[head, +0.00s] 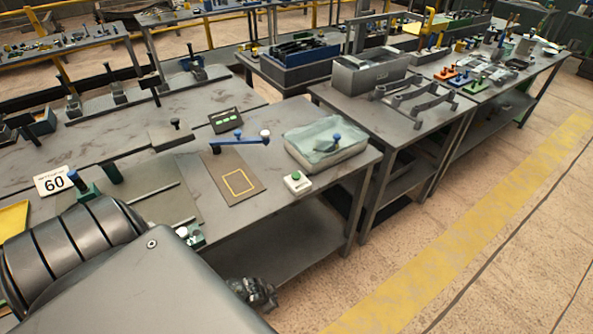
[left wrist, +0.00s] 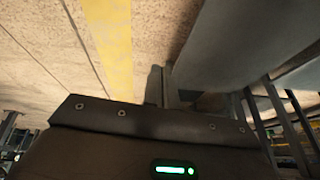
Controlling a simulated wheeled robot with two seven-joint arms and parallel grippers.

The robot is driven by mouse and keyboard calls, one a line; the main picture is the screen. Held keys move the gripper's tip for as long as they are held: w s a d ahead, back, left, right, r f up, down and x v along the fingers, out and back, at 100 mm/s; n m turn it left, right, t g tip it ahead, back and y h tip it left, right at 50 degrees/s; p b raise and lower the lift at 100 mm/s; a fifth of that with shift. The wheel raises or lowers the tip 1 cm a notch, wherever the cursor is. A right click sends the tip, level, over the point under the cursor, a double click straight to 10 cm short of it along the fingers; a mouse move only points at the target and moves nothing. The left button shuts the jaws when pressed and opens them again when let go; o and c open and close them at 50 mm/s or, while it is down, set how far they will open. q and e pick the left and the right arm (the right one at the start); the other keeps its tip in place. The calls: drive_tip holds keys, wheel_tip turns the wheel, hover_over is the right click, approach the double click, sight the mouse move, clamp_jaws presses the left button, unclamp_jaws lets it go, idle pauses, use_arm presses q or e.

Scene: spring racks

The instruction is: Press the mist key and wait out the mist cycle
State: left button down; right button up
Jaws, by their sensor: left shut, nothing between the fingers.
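A small white box with a green button (head: 297,183), which looks like the mist key, sits on the front right part of the near bench. Behind it stands a tray (head: 330,160) with a pale, bluish translucent cover and a blue knob. A dark display (head: 224,120) with green lit marks lies further back. My left gripper (head: 256,294) shows as a dark shape below the front edge of the bench, low and left of the white box and apart from it. It is shut and empty. My right gripper is not in view.
A blue-handled lever (head: 240,140) stands by a plate with a yellow square outline (head: 239,182). A white card marked 60 (head: 54,181) and a green-based fixture are at left. A second bench (head: 350,101) stands right. Open floor with a yellow stripe (head: 440,265) lies in front.

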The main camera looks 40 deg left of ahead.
use_arm(q)
drive_tip(key=w+a+r+m+t+p, duration=0.2)
drive_tip(key=w+r, duration=1.1)
drive_tip(key=r, duration=0.2)
wheel_tip(320, 180, up, 33)
drive_tip(key=m+t+h+p, duration=0.1)
drive_tip(key=m+t+p, duration=0.1)
drive_tip(key=m+p, duration=0.25)
hover_over(293, 176)
drive_tip(key=shift+f+m, duration=0.15)
drive_tip(key=shift+m, duration=0.2)
drive_tip(key=shift+f, duration=0.1)
wheel_tip(293, 176, down, 7)
drive_tip(key=b, duration=0.8)
drive_tip(key=shift+f, duration=0.2)
drive_tip(key=shift+f+b, duration=0.4)
drive_tip(key=shift+f, duration=0.25)
